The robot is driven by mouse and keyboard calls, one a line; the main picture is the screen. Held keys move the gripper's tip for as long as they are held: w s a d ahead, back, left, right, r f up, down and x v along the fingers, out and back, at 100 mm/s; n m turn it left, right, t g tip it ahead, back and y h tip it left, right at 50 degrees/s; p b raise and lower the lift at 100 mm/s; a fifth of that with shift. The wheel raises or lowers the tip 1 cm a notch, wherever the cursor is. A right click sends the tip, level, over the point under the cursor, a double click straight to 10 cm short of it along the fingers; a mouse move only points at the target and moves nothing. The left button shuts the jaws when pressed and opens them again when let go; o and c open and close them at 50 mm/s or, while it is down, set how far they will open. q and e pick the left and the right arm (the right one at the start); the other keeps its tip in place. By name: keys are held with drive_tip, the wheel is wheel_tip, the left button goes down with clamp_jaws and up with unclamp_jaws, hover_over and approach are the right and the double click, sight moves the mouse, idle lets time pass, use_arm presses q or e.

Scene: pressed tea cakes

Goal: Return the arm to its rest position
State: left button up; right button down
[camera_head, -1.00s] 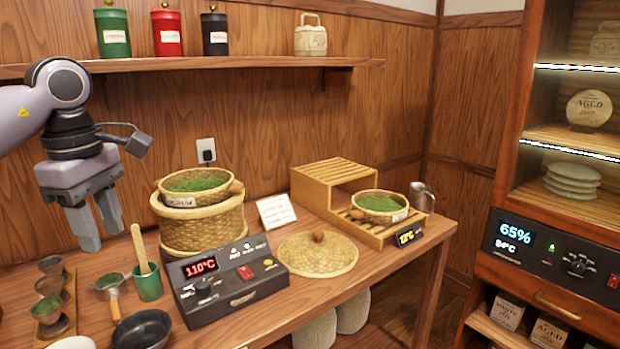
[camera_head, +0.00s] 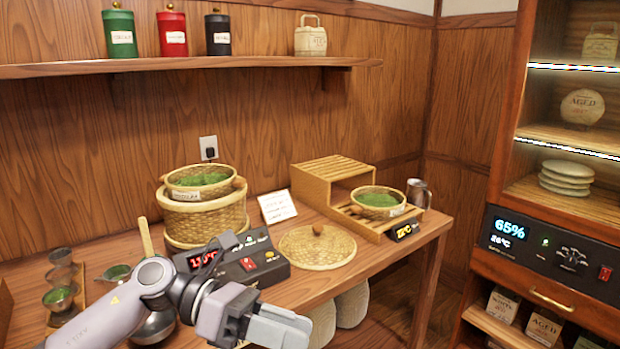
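My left arm (camera_head: 115,318) comes in from the lower left in the head view. It reaches low across the front of the wooden table. My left gripper (camera_head: 285,328) points to the right near the bottom of the picture, in front of the black control box. I see nothing held in it. Its fingers overlap from this angle, so I cannot tell if they are open or shut. My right arm and gripper are not in view.
The black control box (camera_head: 245,266) and a pan (camera_head: 153,330) are partly hidden behind my arm. A bamboo steamer (camera_head: 205,220), a woven lid (camera_head: 316,249) and a slatted rack (camera_head: 330,172) stand behind. The cabinet (camera_head: 555,256) is at right.

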use_arm(q)
drive_tip(key=w+a+f+n+t+y, duration=0.1)
drive_tip(key=a+f+n+t+y, duration=0.2)
drive_tip(key=n+t, duration=0.65)
drive_tip(key=a+f+n+t, duration=0.2)
drive_tip(key=f+n+t, duration=0.3)
drive_tip(key=n, duration=0.9)
drive_tip(key=w+a+f+n+t+y, duration=0.1)
drive_tip(key=a+f+n+t+y, duration=0.15)
drive_tip(key=f+n+t, duration=0.65)
drive_tip(key=s+a+f+n+g+y, duration=0.4)
drive_tip(key=s+a+f+n+g, duration=0.1)
drive_tip(key=s+f+n, duration=0.2)
drive_tip(key=s+a+f+n+g+y, duration=0.3)
drive_tip(key=s+a+f+n+g, duration=0.1)
drive_tip(key=s+f+n, duration=0.4)
drive_tip(key=shift+s+a+f+n+g+y, duration=0.25)
drive_tip(key=shift+s+a+n+g+y, duration=0.1)
drive_tip(key=shift+s+a+n, duration=0.15)
drive_tip(key=shift+w, duration=0.1)
